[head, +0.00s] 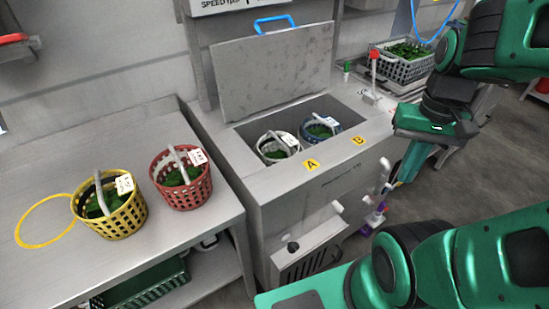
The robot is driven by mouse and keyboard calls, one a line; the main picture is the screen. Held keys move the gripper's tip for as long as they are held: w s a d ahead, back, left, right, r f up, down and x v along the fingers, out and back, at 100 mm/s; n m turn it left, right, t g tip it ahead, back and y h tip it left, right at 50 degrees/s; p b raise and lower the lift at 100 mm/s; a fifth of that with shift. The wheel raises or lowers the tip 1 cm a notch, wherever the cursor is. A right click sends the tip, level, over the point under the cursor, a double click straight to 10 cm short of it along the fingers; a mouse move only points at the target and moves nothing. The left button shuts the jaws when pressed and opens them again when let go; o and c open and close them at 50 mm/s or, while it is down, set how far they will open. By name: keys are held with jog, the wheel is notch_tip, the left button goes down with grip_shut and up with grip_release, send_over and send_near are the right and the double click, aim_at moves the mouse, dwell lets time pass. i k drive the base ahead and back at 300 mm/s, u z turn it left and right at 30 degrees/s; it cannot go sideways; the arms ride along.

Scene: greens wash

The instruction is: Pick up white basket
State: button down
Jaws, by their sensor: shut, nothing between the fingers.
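The white basket (262,151) sits inside the open metal wash tank, in its left part near the yellow A label. It holds greens, and a white tag and its light handle show on top; its lower part is hidden by the tank wall. My gripper (404,172) hangs at the end of my green arm, to the right of the tank and clear of the basket. It is shut and empty.
A blue basket (334,125) stands beside the white one in the tank (236,150). The raised lid (275,72) stands behind them. Yellow (127,218) and red (186,197) baskets stand on the left table. A red-knobbed lever (374,75) and grey crate (402,70) are at right.

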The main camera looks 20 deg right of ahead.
aim_at(269, 159)
jog(key=k, duration=1.3)
jog(key=u, duration=0.3)
jog(key=i, duration=1.7)
jog(key=z, duration=0.55)
